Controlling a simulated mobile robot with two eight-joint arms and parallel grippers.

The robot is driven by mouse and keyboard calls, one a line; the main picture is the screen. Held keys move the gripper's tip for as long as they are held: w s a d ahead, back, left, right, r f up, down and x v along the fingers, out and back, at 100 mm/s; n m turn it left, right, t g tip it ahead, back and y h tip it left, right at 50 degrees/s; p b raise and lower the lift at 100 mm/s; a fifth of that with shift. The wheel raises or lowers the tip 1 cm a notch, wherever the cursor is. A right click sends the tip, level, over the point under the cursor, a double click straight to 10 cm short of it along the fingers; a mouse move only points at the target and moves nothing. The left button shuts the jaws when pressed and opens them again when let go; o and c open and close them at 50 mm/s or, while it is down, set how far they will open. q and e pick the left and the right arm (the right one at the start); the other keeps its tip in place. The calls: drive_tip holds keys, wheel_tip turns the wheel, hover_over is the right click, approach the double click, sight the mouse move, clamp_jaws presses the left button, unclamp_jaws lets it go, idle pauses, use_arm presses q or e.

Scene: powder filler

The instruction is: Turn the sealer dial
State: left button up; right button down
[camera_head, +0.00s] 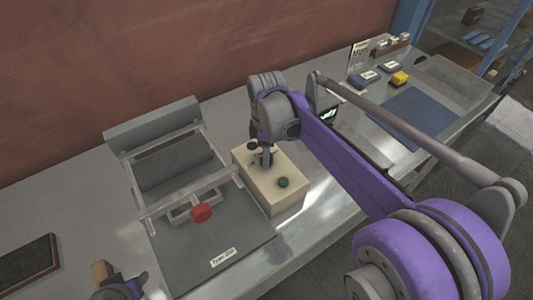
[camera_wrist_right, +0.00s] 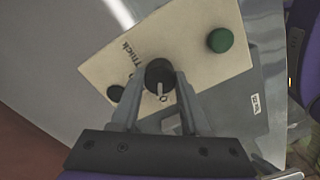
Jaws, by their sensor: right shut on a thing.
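The sealer dial is a round black knob (camera_wrist_right: 160,74) with a white pointer mark, on the cream control box (camera_head: 286,200). My right gripper (camera_wrist_right: 158,92) has its two fingers on either side of the dial, shut on it. In the head view the right gripper (camera_head: 264,158) reaches down onto the box top, and its wrist partly hides the dial. A second black knob (camera_wrist_right: 115,93) and a green button (camera_wrist_right: 220,40) are on the same face. Part of my left gripper (camera_head: 122,289) shows at the bottom edge in the head view; its fingers cannot be made out clearly.
The grey sealer (camera_head: 210,253) with a red knob (camera_head: 201,213) stands left of the box. A dark tray (camera_head: 28,263) lies at the far left. A blue mat (camera_head: 413,116), a yellow block (camera_head: 399,78) and small boxes are at the right. My right arm spans the bench's right half.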

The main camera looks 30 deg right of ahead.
use_arm(q)
drive_tip(key=shift+s+f+b, duration=0.2)
drive_tip(key=shift+f+b, duration=0.1)
drive_tip(key=shift+f, duration=0.2)
use_arm(e)
drive_tip(key=m, duration=0.5)
drive_tip(key=shift+m, duration=0.3)
use_arm(q)
drive_tip(key=shift+s+f, duration=0.15)
drive_tip(key=shift+f, duration=0.15)
use_arm(e)
drive_tip(key=m, duration=0.5)
drive_tip(key=shift+m, duration=0.7)
drive_tip(key=shift+c, duration=2)
unclamp_jaws()
use_arm(q)
drive_tip(key=shift+w+r, duration=0.2)
drive_tip(key=shift+r, duration=0.25)
use_arm(e)
wheel_tip(320, 180, up, 11)
